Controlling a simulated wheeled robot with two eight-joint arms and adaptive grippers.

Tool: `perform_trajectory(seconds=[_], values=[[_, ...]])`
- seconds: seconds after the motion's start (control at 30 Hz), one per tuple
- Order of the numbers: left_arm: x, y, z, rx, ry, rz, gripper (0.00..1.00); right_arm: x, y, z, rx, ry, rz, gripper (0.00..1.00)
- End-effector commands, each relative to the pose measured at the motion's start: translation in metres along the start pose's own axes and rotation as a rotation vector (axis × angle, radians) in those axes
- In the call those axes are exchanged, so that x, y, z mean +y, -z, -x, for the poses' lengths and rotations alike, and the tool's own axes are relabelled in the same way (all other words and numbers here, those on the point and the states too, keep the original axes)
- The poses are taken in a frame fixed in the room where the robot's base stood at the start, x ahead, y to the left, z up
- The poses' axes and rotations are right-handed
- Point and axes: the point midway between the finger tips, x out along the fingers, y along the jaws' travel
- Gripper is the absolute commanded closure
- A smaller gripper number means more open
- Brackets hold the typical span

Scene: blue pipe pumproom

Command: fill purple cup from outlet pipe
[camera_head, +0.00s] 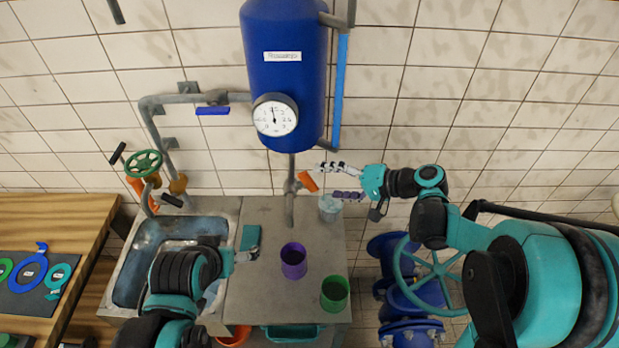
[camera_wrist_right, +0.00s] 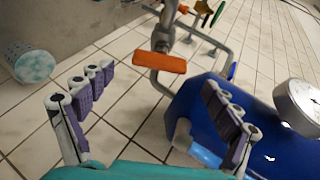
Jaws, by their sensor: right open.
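The purple cup (camera_head: 294,261) stands upright on the grey counter, below and apart from the outlet pipe (camera_head: 290,205). The pipe hangs under the blue tank (camera_head: 283,75) and has an orange valve handle (camera_head: 308,181). My right gripper (camera_head: 326,181) is open and empty, just right of the handle. In the right wrist view the handle (camera_wrist_right: 160,62) shows ahead, between the spread fingers (camera_wrist_right: 158,77). My left gripper (camera_head: 246,256) is left of the purple cup, beside a teal block (camera_head: 250,237). Its jaws are too small to read.
A green cup (camera_head: 335,294) stands at the counter's front right. A pale speckled cup (camera_head: 330,209) stands below my right gripper. The sink (camera_head: 152,252) is at left. A pressure gauge (camera_head: 275,118) sits on the tank.

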Motion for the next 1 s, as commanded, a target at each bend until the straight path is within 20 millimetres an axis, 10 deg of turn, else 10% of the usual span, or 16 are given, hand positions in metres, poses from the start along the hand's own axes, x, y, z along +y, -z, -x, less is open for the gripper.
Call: perform_trajectory(seconds=[0.33,0.7,0.9,1.0], values=[[0.0,-0.003,-0.004,0.0,0.0,0.0,0.1,0.0,-0.001,-0.054,-0.002,-0.001,0.002,0.1],[0.0,-0.003,-0.004,0.0,0.0,0.0,0.1,0.0,-0.001,-0.063,0.0,-0.002,0.001,0.1],[0.0,-0.003,-0.004,0.0,0.0,0.0,0.1,0.0,-0.001,-0.063,0.0,-0.003,0.001,0.58],[0.0,-0.003,-0.004,0.0,0.0,0.0,0.1,0.0,-0.001,-0.063,0.0,-0.003,0.001,0.6]])
